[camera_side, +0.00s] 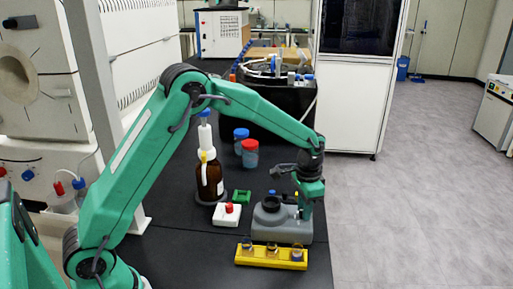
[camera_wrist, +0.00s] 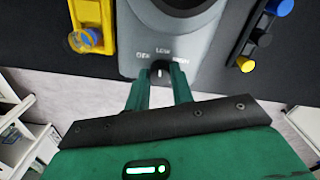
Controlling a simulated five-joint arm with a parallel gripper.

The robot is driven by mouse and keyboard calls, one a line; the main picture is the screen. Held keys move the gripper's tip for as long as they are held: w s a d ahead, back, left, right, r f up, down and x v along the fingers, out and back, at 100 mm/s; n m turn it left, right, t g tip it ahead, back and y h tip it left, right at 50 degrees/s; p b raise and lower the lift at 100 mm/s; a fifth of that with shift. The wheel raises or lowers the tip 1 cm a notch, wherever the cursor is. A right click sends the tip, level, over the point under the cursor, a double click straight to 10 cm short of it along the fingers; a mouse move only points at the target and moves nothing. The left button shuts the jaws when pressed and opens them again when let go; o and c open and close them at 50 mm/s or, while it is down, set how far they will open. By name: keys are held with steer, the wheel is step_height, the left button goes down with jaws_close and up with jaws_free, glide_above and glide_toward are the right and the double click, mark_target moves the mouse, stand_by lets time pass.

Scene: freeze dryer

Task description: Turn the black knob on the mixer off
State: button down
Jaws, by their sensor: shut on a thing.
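The mixer (camera_side: 282,228) is a grey unit with a dark round cup on top, standing on the black bench in the side view. In the wrist view its grey body (camera_wrist: 130,40) shows OFF, LOW and HIGH labels around the small black knob (camera_wrist: 160,72). The knob's white mark looks roughly upright, toward LOW, but it is small. My gripper (camera_wrist: 161,85) has its two green fingers on either side of the knob, shut on it. In the side view my gripper (camera_side: 310,205) is at the mixer's right end, and the knob is hidden.
A yellow rack (camera_side: 271,262) with several small vials stands in front of the mixer. A white block with a red button (camera_side: 227,215), a green block (camera_side: 241,196) and a brown bottle (camera_side: 209,178) stand to its left. The bench edge is close on the right.

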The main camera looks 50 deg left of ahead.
steer(key=n, duration=0.4)
steer(key=shift+r+n, duration=0.1)
steer(key=shift+n, duration=0.3)
steer(key=n, duration=0.5)
steer(key=c, duration=1.2)
jaws_free()
step_height(320, 180, up, 7)
steer(key=shift+r, duration=0.4)
steer(key=shift+r, duration=0.1)
